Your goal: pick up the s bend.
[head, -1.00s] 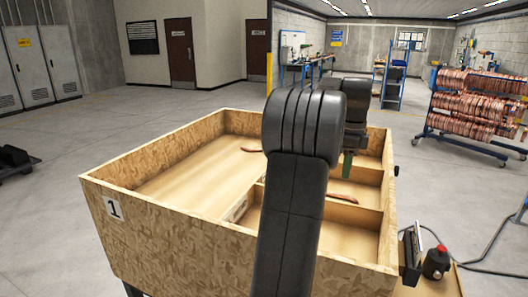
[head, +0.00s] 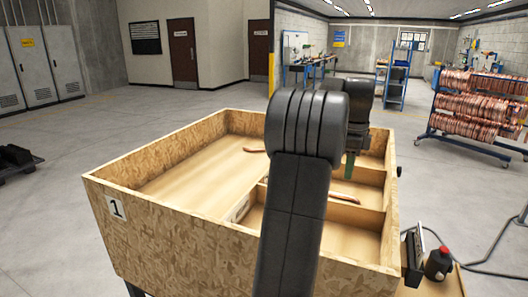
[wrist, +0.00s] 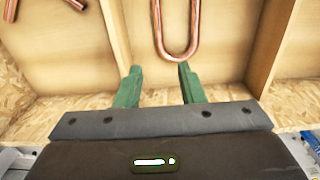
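In the wrist view a copper tube with a U-shaped bend (wrist: 178,57) lies in a wooden compartment, its upper part cut off by the frame. I cannot tell whether this is the s bend. My gripper (wrist: 160,70) is open, its two green fingers apart with nothing between them. The bend is just ahead of the fingertips, nearer the right one. In the head view a green finger of my gripper (head: 350,165) shows over the right-hand compartments. A copper tube (head: 345,197) lies in a right-hand compartment and another (head: 254,150) in the large left one.
The wooden crate (head: 180,240) has raised walls, and dividers (wrist: 268,45) flank the bend's compartment. Copper tube ends (wrist: 75,4) show at the wrist view's upper left. My arm hides part of the crate. A red-topped black item (head: 438,263) stands right of the crate.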

